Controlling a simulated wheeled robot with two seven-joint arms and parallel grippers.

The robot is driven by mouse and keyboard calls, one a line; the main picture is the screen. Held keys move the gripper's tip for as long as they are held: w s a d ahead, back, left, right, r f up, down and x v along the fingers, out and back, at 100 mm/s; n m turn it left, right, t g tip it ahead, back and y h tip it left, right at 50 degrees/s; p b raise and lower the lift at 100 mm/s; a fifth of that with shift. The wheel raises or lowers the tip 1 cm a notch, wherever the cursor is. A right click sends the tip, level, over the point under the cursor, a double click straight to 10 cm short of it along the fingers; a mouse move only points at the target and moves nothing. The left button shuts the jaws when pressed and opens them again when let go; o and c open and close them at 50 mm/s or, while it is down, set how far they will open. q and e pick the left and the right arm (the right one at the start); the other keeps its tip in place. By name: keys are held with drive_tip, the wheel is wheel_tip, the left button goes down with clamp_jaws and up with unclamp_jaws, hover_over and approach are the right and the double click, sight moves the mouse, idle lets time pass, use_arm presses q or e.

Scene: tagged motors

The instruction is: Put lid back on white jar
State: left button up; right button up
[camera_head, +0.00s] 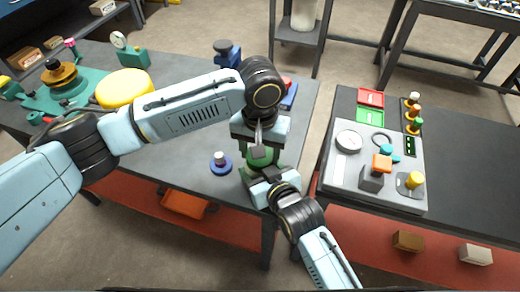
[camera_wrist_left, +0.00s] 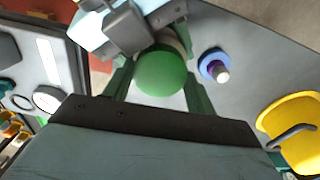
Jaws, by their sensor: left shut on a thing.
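A round green lid (camera_wrist_left: 161,72) sits between the fingers of my left gripper (camera_wrist_left: 158,88) in the left wrist view. The green lid also shows in the head view (camera_head: 260,157), under the left gripper (camera_head: 260,152). A pale rim of what looks like the white jar (camera_wrist_left: 180,38) shows just behind the lid; the rest is hidden by the grippers. I cannot tell whether lid and jar touch. My right gripper (camera_head: 268,183) is right beside them, coming from the front; its fingertips are hidden.
A blue disc with a pale knob (camera_head: 220,163) stands on the grey table just left of the grippers. A yellow round thing (camera_head: 124,88) lies farther left. A gap separates this table from the right one, which holds a grey panel (camera_head: 342,172) with several parts.

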use_arm(q)
drive_tip(key=o, duration=1.1)
drive_tip(key=shift+r, duration=2.25)
drive_tip(key=shift+c, duration=0.5)
